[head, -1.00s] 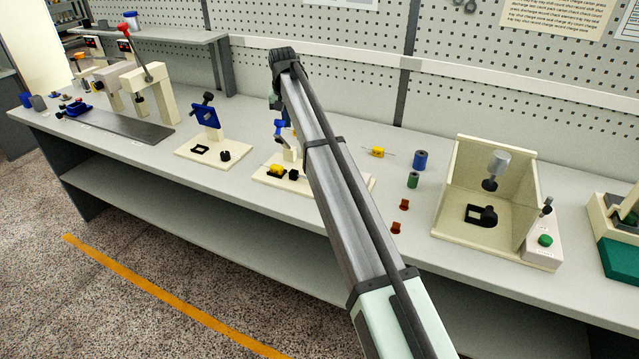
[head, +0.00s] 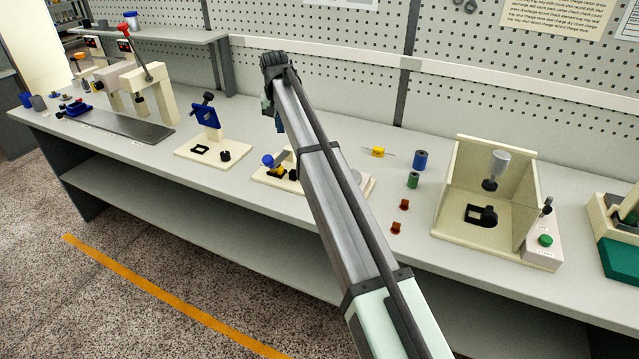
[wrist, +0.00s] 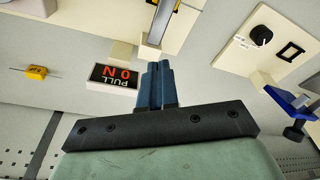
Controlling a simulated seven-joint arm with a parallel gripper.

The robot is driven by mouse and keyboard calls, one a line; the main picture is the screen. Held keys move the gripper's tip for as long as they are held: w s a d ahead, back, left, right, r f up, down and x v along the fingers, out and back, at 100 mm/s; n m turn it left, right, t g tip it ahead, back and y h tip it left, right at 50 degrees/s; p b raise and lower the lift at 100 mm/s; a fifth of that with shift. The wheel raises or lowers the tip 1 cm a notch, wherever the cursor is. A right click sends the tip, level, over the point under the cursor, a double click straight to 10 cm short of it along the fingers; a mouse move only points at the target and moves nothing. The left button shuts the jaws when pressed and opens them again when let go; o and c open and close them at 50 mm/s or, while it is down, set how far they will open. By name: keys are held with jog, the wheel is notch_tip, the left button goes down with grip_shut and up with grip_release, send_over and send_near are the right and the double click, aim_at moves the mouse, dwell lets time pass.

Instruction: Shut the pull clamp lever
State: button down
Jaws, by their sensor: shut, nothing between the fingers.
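The pull clamp stands on a cream base plate (head: 268,182) in the middle of the bench, partly hidden behind my arm. Its blue knob (head: 268,160) is low, just above a yellow part (head: 278,171) at the front left of the plate. A black part (head: 290,174) sits beside it. In the wrist view, a grey bar (wrist: 160,22) runs over the cream fixture, beside a black "PULL ON" sign (wrist: 114,76). My gripper (wrist: 158,68) is shut and empty, with its blue fingers pointing at the fixture; I cannot tell whether they touch it.
A similar fixture with a blue plate (head: 206,116) stands to the left. To the right are a yellow part with wire leads (head: 377,152), blue (head: 420,160) and green (head: 413,181) spools and a cream box (head: 487,230). A pegboard wall stands behind.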

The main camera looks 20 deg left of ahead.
jog(key=shift+s, duration=1.05)
dwell(0.4)
notch_tip(320, 180, up, 8)
dwell(0.8)
dwell(0.4)
